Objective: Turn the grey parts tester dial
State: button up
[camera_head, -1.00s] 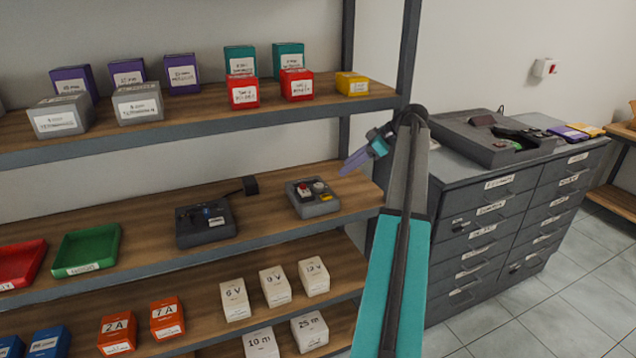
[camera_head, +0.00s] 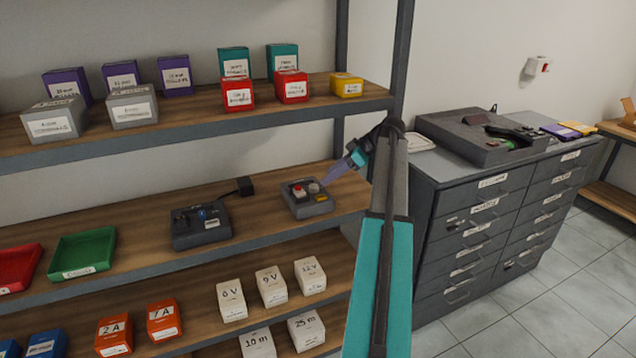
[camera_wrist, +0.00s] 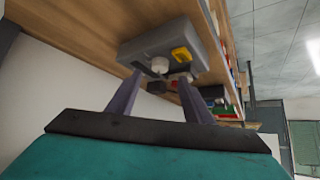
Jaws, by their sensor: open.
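The grey parts tester (camera_head: 307,208) sits on the middle shelf near its right end. On top it has a round grey dial (camera_head: 314,187), a red button (camera_head: 298,190) and a yellow label (camera_head: 321,198). My gripper (camera_head: 329,178) is just to the right of the dial, with its purple fingers pointing down and left at the tester. The wrist view is upside down; there the dial (camera_wrist: 160,65) shows between the open fingertips (camera_wrist: 162,77). I cannot tell whether a finger touches it. The tester's yellow label also shows in the wrist view (camera_wrist: 181,54).
A darker box with a blue light (camera_head: 201,226) stands left of the tester, with a small black block (camera_head: 244,186) behind it. Green (camera_head: 82,253) and red (camera_head: 16,268) trays lie further left. The upper shelf (camera_head: 200,120) is above. A drawer cabinet (camera_head: 490,230) stands right.

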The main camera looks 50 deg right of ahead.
aim_at(315, 186)
jog(key=shift+p+x, duration=0.65)
jog(key=shift+x, duration=2.75)
jog(key=c, duration=1.1)
